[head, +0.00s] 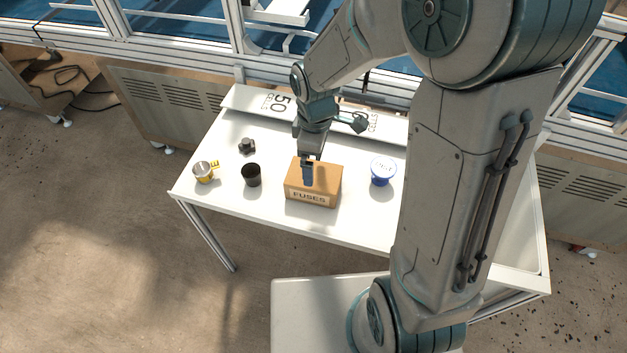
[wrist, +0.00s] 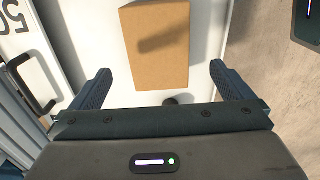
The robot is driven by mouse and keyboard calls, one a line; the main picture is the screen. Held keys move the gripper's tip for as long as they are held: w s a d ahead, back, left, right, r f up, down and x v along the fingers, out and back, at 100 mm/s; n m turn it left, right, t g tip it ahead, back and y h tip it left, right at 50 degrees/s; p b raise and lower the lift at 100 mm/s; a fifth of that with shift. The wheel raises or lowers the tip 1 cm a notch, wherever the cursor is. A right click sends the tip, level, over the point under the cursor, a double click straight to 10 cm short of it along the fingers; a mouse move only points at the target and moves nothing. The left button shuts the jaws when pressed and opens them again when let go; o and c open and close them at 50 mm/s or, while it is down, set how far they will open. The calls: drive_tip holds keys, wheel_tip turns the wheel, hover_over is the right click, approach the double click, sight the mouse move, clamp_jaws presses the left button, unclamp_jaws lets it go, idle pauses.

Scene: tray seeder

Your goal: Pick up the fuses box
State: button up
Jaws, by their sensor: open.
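The fuses box (head: 312,188) is a brown cardboard box with a white FUSES label on its front, standing on the white table. My gripper (head: 308,176) is over the box in the head view, with its fingers pointing down. In the wrist view the plain top of the box (wrist: 157,45) lies ahead of and between the two open fingers of my gripper (wrist: 157,85). Nothing is held between the fingers. I cannot tell the exact height of the fingertips above the box.
On the white table (head: 225,190) stand a black cup (head: 251,175), a metal cup with yellow (head: 203,172), a dark knob-like part (head: 246,146) and a blue tub with a white lid (head: 382,171). White labelled panels (head: 250,103) lie along the back. Bare tabletop surrounds the box.

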sight(324, 191)
wheel_tip(324, 191, down, 10)
drive_tip(key=shift+w+a+f+b, duration=0.15)
drive_tip(key=shift+b, duration=0.45)
drive_tip(key=c, duration=1.1)
